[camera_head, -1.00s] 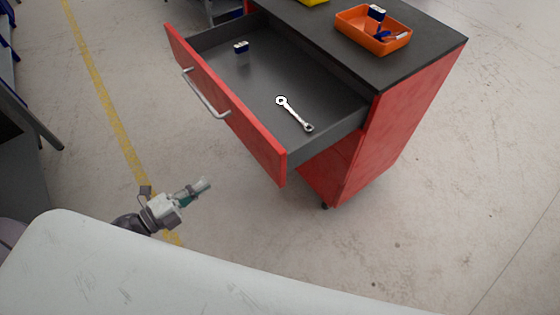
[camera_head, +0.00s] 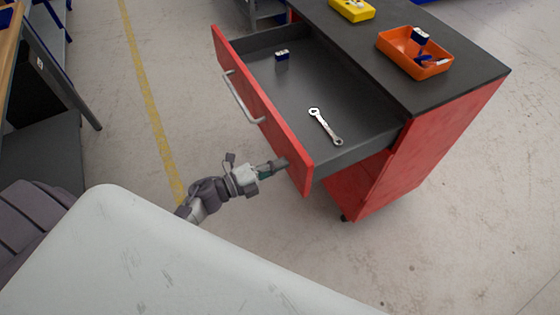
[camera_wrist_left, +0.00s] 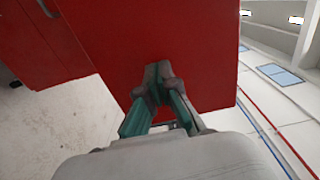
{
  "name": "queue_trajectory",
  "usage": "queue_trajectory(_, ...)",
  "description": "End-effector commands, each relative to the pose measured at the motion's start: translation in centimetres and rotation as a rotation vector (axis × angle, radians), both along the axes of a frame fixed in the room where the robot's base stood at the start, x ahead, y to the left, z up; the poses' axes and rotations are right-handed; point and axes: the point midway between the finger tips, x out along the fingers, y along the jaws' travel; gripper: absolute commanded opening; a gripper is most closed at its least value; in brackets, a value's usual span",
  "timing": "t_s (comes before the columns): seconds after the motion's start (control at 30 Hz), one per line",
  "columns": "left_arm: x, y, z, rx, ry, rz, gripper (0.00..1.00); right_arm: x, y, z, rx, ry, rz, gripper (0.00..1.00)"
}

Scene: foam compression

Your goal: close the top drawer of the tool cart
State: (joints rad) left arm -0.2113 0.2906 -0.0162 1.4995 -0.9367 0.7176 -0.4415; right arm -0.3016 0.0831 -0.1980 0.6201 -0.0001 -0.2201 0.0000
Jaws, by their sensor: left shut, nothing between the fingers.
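The top drawer of the red tool cart (camera_head: 432,140) stands pulled far out. Its red front panel (camera_head: 262,112) has a silver bar handle (camera_head: 240,98). A wrench (camera_head: 325,126) and a small blue and white item (camera_head: 282,55) lie in the drawer. My left gripper (camera_head: 283,163) is shut and empty, with its fingertips at the outer face of the panel near its near end. In the left wrist view the closed fingertips (camera_wrist_left: 158,70) are against or very close to the red panel (camera_wrist_left: 185,40); I cannot tell if they touch. My right gripper does not show.
An orange bin (camera_head: 415,55) and a yellow item (camera_head: 352,9) are on the cart's dark top. A workbench (camera_head: 45,75) stands at the left. Open concrete floor with a yellow line (camera_head: 145,85) lies around the cart.

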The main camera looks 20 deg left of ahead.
Motion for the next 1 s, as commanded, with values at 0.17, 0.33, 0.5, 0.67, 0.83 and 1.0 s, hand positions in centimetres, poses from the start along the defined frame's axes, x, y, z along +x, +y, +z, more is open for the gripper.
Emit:
queue_trajectory(0.17,0.3,-0.2,-0.1,0.0,0.001,0.0,0.0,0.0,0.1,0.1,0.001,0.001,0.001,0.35)
queue_trajectory(0.33,0.2,-0.2,-0.1,0.0,0.001,0.0,0.0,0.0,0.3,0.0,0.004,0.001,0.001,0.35)
queue_trajectory(0.5,0.5,-0.3,-0.1,-0.001,0.001,0.0,0.0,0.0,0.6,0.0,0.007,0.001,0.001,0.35)
queue_trajectory(0.67,1.7,-1.3,-0.1,-0.001,-0.002,0.0,0.0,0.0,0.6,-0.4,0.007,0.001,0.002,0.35)
queue_trajectory(0.83,4.3,-3.3,-0.1,-0.002,-0.004,-0.001,0.0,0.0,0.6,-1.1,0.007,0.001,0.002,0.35)
queue_trajectory(1.0,7.8,-6.0,-0.1,-0.002,-0.005,-0.001,0.0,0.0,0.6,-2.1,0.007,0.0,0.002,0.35)
